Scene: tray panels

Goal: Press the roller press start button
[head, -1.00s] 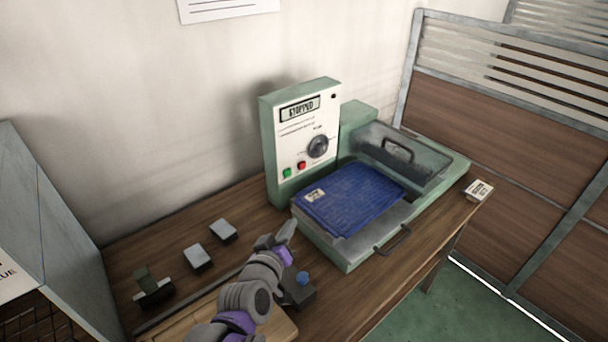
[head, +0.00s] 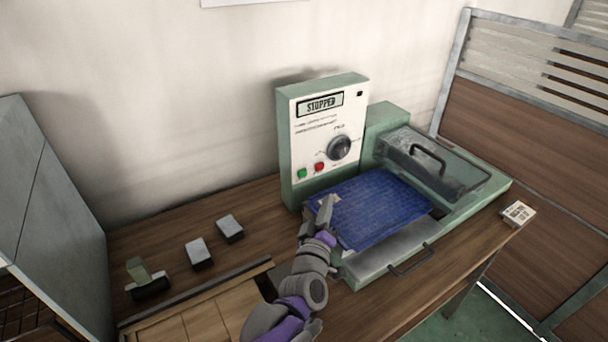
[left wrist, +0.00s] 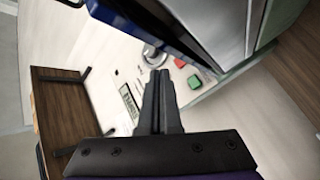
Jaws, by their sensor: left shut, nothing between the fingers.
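The roller press control box (head: 322,140) stands upright on the bench with a green button (head: 302,174), a red button (head: 320,168), a round knob (head: 339,147) and a display (head: 320,104) reading STOPPED. In the left wrist view the green button (left wrist: 194,81) and red button (left wrist: 180,63) lie just right of the fingertips. My left gripper (head: 326,202) is shut and empty, apart from the panel, in front of and below the buttons. It also shows in the left wrist view (left wrist: 160,73). My right gripper is not in view.
A blue panel (head: 372,207) lies on the press bed, beside the gripper. A clear cover with a handle (head: 427,158) is behind it. Grey blocks (head: 229,228) and a wooden tray (head: 200,319) are on the left of the bench. A small labelled box (head: 516,215) sits right.

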